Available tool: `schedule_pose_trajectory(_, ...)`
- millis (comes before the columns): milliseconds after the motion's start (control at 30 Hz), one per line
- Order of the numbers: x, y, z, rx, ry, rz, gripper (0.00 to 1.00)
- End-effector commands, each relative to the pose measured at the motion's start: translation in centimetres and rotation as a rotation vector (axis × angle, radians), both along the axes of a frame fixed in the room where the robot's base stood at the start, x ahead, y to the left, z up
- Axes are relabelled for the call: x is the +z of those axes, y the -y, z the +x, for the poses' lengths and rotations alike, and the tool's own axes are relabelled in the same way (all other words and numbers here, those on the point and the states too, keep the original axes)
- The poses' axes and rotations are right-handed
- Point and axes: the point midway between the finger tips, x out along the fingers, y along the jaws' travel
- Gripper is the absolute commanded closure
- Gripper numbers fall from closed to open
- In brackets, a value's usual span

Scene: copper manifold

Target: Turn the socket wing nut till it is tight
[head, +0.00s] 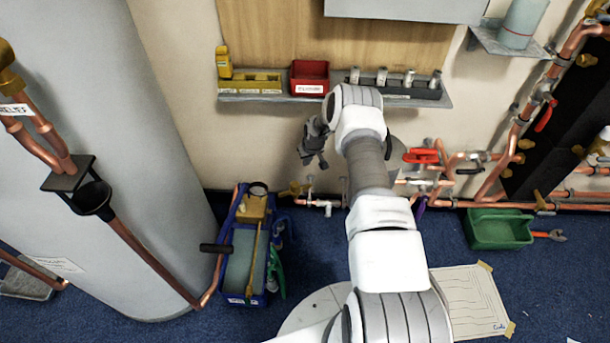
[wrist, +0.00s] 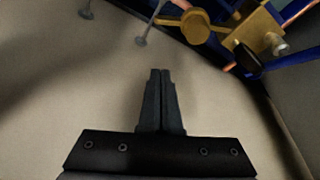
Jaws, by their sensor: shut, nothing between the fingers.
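My gripper (head: 314,158) is in front of the cream wall, below the shelf, with its fingers pointing down. In the wrist view its two dark fingers (wrist: 161,72) are together, with nothing between them. A brass fitting (wrist: 256,38) with a round brass knob (wrist: 194,27), a dark oval part and a pale stub shows at the top right of the wrist view, apart from the fingertips. In the head view a small brass fitting (head: 292,189) sits on low pipework beneath my gripper. I cannot tell which part is the socket wing nut.
A shelf (head: 235,98) holds a red bin (head: 310,78) and several small metal parts above my gripper. A blue tool tote (head: 238,290) stands on the floor left of centre. Copper pipes with red handles (head: 421,156) and a green bin (head: 498,230) are at the right.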

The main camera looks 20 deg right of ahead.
Motion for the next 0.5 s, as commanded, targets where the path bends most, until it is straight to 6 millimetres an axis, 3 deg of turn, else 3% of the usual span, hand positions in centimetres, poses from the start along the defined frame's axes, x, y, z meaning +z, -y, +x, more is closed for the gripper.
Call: schedule_pose_trajectory(500, -4.4, 0.1, 0.6, -0.003, -0.001, 0.002, 1.00)
